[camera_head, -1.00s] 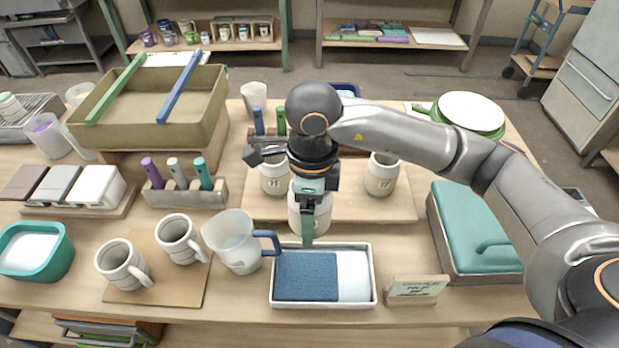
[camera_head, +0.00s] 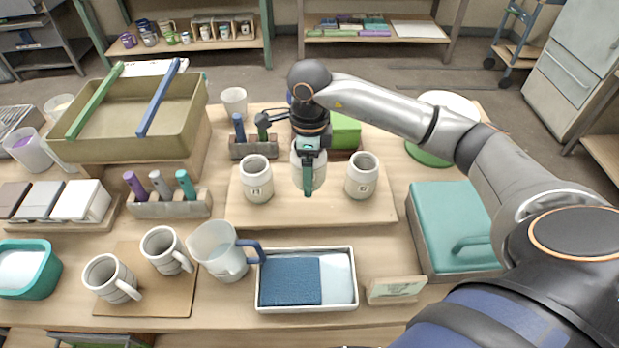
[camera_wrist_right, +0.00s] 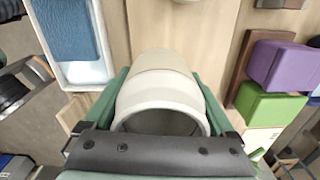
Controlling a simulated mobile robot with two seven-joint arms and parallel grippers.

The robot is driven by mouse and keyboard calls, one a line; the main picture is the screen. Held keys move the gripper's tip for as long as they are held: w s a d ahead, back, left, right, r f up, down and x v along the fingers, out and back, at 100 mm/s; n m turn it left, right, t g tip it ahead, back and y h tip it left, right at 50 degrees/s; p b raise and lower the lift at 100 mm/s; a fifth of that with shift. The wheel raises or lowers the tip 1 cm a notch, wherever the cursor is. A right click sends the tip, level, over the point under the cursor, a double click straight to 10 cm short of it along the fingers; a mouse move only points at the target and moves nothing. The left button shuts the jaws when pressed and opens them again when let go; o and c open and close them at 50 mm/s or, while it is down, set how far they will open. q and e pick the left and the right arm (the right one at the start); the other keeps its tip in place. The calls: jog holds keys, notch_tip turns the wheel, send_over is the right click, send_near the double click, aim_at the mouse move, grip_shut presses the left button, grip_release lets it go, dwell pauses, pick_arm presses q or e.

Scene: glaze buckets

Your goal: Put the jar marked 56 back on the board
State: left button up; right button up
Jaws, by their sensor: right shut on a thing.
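The held jar (camera_head: 312,172) is pale and round, between two similar jars on the wooden board. My right gripper (camera_head: 308,176) is shut on it from above; a green finger covers its front, so I cannot read its mark. The right wrist view shows the jar (camera_wrist_right: 160,95) between both green fingers, its open mouth toward the camera. I cannot tell whether its base touches the board (camera_head: 290,212). The left jar (camera_head: 257,180) and right jar (camera_head: 361,177) stand upright on the board with small dark marks. My left gripper is not in view.
A teal box (camera_head: 452,222) stands right. A green block (camera_head: 345,133) and a tool holder (camera_head: 250,147) are behind the jars.

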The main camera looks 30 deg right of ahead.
jog(key=w+f, duration=0.1)
jog(key=w+d+f, duration=0.1)
jog(key=f, duration=0.1)
jog(key=w+d+f, duration=0.1)
jog(key=f, duration=0.1)
jog(key=shift+d, duration=0.1)
notch_tip(320, 180, down, 3)
jog(key=shift+w+d+p, duration=0.15)
jog(key=shift+p, duration=0.45)
jog(key=shift+f, duration=0.2)
jog(key=shift+f, duration=0.1)
jog(key=shift+f+b, duration=0.15)
jog(key=shift+b, duration=0.15)
jog(key=o, duration=1.4)
jog(key=shift+o, duration=0.2)
